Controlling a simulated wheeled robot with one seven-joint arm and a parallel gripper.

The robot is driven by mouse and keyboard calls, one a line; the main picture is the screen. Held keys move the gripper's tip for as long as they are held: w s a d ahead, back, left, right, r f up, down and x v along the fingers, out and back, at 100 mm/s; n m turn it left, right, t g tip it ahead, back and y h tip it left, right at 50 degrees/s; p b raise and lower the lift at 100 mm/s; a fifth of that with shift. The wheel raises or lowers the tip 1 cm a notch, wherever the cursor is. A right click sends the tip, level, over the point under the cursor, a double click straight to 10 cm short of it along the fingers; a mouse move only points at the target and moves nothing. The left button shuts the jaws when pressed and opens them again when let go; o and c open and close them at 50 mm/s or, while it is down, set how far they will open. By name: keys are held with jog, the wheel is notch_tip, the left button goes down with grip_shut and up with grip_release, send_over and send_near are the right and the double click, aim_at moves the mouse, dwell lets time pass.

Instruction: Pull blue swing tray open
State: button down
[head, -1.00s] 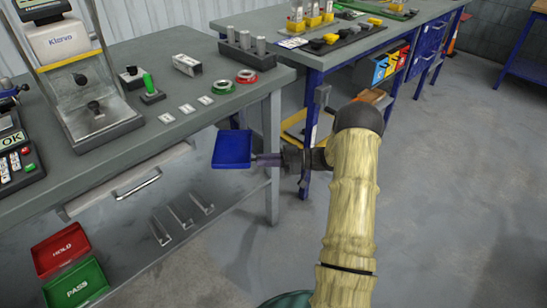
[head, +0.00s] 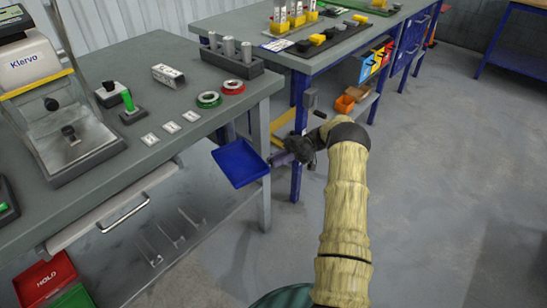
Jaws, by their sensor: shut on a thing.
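The blue swing tray (head: 240,163) sticks out from under the front edge of the grey table, near its right front leg. It is flat, with low raised sides, and looks empty. My gripper (head: 278,159) is at the tray's right side and is shut on it, on the edge or a handle there. My fingertips are small and partly dark in this view, so the exact grip point is unclear. My arm in its yellowish sleeve comes in from the lower right.
The table leg (head: 264,165) stands close behind the tray. A drawer with a metal handle (head: 123,213) is to the left. A red HOLD bin (head: 45,280) is low at left. A second bench (head: 335,45) stands behind my arm. The floor on the right is clear.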

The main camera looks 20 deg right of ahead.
jog(key=shift+w+d+r, duration=0.1)
jog(key=shift+w, duration=0.1)
jog(key=c, duration=1.3)
grip_release()
jog(key=shift+a, duration=0.25)
jog(key=shift+o, duration=0.2)
jog(key=shift+s+d, duration=0.1)
jog(key=shift+d, duration=0.2)
